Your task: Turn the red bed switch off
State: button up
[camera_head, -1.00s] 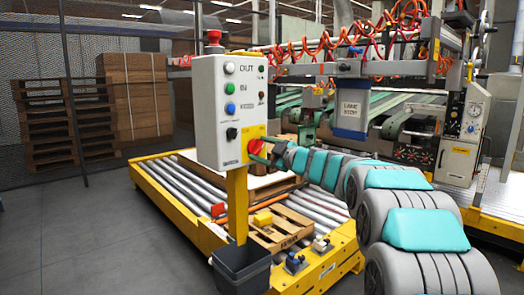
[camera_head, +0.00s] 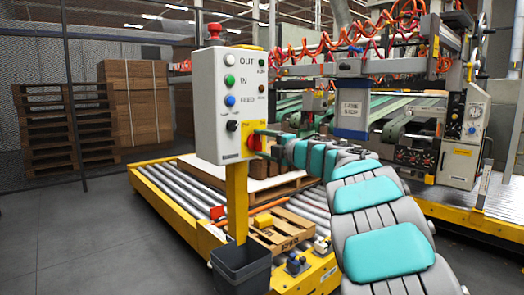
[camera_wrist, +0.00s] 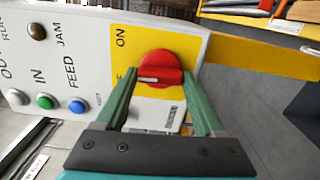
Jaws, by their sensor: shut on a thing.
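The red bed switch (camera_head: 253,142) is a round red knob on a yellow plate, low on the right part of the grey control box (camera_head: 217,110). In the wrist view the knob (camera_wrist: 157,66) has a raised grip bar with a white mark pointing to the picture's left. The word ON shows above left of it; the other label is partly hidden by a finger. My gripper (camera_wrist: 160,78) is shut on the knob, one green finger on each side. It also shows at the box's right edge in the head view (camera_head: 258,141).
A yellow post (camera_head: 237,200) carries the box above a dark bin (camera_head: 241,266). A roller conveyor (camera_head: 165,193) with a pallet lies behind. Open floor (camera_head: 80,235) is at left.

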jog(key=n+b, duration=0.2)
jog(key=n, duration=0.1)
jog(key=n+b, duration=0.1)
jog(key=n, duration=0.1)
jog(key=shift+f, duration=0.35)
jog(key=shift+r+n+b, duration=0.1)
jog(key=shift+n+b, duration=0.75)
jog(key=shift+n, duration=0.95)
jog(key=o, duration=1.4)
jog(key=shift+r, duration=0.1)
jog(key=shift+b+v, duration=0.45)
jog(key=shift+v, duration=3.45)
